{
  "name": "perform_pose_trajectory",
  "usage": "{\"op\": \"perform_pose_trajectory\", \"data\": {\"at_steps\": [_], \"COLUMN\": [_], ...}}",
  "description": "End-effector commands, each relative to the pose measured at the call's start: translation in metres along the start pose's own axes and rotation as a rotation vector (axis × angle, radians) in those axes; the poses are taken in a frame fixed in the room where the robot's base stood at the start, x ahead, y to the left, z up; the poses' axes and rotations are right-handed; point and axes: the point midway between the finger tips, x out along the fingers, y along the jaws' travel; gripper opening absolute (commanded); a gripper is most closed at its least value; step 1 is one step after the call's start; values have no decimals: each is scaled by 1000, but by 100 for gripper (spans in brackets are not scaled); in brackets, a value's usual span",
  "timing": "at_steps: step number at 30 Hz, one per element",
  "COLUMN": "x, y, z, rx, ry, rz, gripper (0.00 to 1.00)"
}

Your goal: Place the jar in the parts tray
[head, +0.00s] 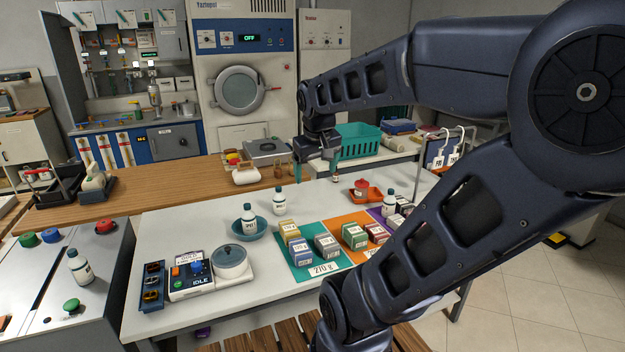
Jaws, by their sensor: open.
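My gripper (317,174) is open and points down over the back part of the white table, with nothing seen between its fingers. No jar can be named for certain. A small red container (361,185) stands in a shallow orange tray (373,196) to the right of my gripper. A squat cream container (246,176) stands left of my gripper, near the wooden counter's edge. White bottles with dark caps stand on the table (280,205) and in a blue bowl (262,233). A dark blue tray (152,301) with small parts lies at the front left.
Small labelled boxes (299,253) stand on teal, orange and purple mats in front of my gripper. A teal basket (358,143) stands behind. White table around the bottles is clear.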

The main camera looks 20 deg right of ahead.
Motion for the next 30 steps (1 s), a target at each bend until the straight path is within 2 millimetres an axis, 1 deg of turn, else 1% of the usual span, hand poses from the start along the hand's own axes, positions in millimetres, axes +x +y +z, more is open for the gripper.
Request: {"op": "perform_pose_trajectory", "data": {"at_steps": [1,3,6,9,13,30], "x": [-4,-7,-9,-10,-10,-10], "y": [-6,-15,-23,-28,-31,-31], "z": [10,20,31,38,41,40], "rx": [17,42,67,84,92,91], "ry": [27,55,86,103,110,110], "rz": [-16,-37,-61,-76,-83,-83], "gripper": [82,82,82,82,82,82]}}
